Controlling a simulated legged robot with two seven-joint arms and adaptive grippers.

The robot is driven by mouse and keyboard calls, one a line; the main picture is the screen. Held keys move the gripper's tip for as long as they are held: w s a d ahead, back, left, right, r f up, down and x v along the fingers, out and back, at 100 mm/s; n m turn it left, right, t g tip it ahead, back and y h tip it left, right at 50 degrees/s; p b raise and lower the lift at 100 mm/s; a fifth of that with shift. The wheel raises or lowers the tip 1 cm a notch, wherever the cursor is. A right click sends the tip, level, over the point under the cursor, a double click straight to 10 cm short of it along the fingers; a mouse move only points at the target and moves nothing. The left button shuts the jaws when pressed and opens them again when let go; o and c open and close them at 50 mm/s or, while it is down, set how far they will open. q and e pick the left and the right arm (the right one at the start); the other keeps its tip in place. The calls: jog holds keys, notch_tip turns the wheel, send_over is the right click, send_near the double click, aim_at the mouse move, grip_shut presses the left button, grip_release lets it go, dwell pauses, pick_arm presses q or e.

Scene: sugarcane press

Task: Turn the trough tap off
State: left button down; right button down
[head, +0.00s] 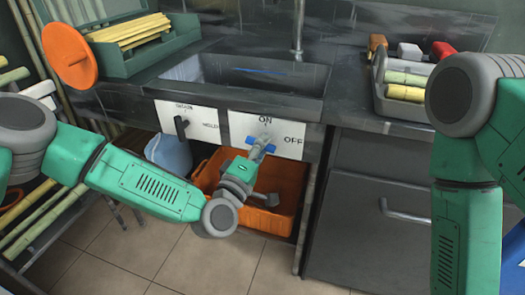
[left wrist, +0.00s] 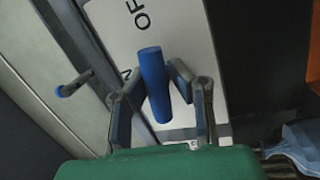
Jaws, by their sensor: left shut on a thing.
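The blue tap handle (head: 270,148) is on the white panel (head: 290,128) under the trough, with ON above it and OFF to its right. My left gripper (head: 257,151) is at the handle, its fingers shut around it. In the left wrist view the blue handle (left wrist: 153,82) stands between the two fingers, with part of the OFF lettering beyond it. The gripper hides part of the handle in the head view, so its exact angle is hard to tell. My right arm shows at the right, but its gripper is out of view.
A second white panel with a dark lever (head: 181,127) is to the left. The sink (head: 315,82) is above. A grey tray (head: 378,90) with cane pieces stands on the counter at right.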

pick_arm(q)
jog(key=shift+r+n+t+b, duration=0.2)
jog(key=shift+n+t+b, duration=0.15)
jog(key=shift+n, duration=0.85)
jog(key=shift+w+a, duration=0.1)
jog(key=c, duration=1.4)
grip_release()
jog(key=shift+f, duration=0.1)
jog(key=shift+s+a+f, duration=0.1)
jog(key=shift+s+a, duration=0.05)
jog(key=shift+s, duration=0.15)
jog(key=v, duration=1.1)
jog(key=shift+s, duration=0.3)
